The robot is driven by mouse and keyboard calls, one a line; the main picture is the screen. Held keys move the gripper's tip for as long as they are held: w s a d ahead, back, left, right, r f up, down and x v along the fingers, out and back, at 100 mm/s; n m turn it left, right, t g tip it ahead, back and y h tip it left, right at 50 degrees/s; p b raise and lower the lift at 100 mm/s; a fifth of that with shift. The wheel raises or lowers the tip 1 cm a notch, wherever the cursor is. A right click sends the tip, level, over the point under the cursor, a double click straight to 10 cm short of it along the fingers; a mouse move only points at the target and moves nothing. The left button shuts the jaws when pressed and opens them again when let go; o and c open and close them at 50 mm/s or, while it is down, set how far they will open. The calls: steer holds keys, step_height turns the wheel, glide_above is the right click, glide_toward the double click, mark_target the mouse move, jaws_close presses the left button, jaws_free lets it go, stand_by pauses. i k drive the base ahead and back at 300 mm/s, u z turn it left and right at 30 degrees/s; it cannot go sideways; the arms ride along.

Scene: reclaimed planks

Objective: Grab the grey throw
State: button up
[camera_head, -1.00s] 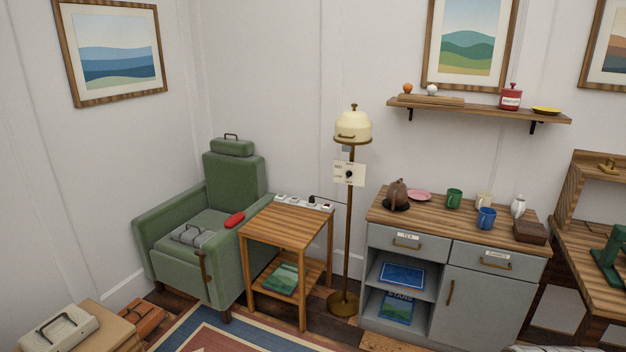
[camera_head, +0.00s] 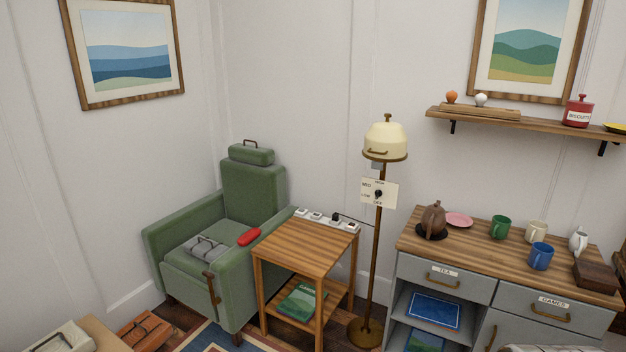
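The grey throw (camera_head: 205,248) lies folded on the seat of the green armchair (camera_head: 253,187), towards the seat's front left. A dark handle-like loop shows on top of it. A red object (camera_head: 249,237) lies on the seat to its right, apart from it. My gripper is not in view.
A wooden side table (camera_head: 305,247) stands right of the armchair, with a power strip at its back edge. A floor lamp (camera_head: 376,240) stands beside it, then a grey cabinet (camera_head: 445,291). An orange-brown case (camera_head: 145,331) lies on the floor at the lower left, near the chair.

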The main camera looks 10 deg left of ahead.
mark_target(203, 248)
steer(key=u, duration=0.15)
steer(key=i, duration=0.8)
steer(key=u, duration=0.4)
steer(key=i, duration=0.9)
steer(key=u, duration=0.75)
steer(key=i, duration=0.6)
steer(key=u, duration=0.8)
steer(key=i, duration=0.55)
steer(key=u, duration=0.7)
steer(key=i, duration=0.65)
steer(key=u, duration=0.35)
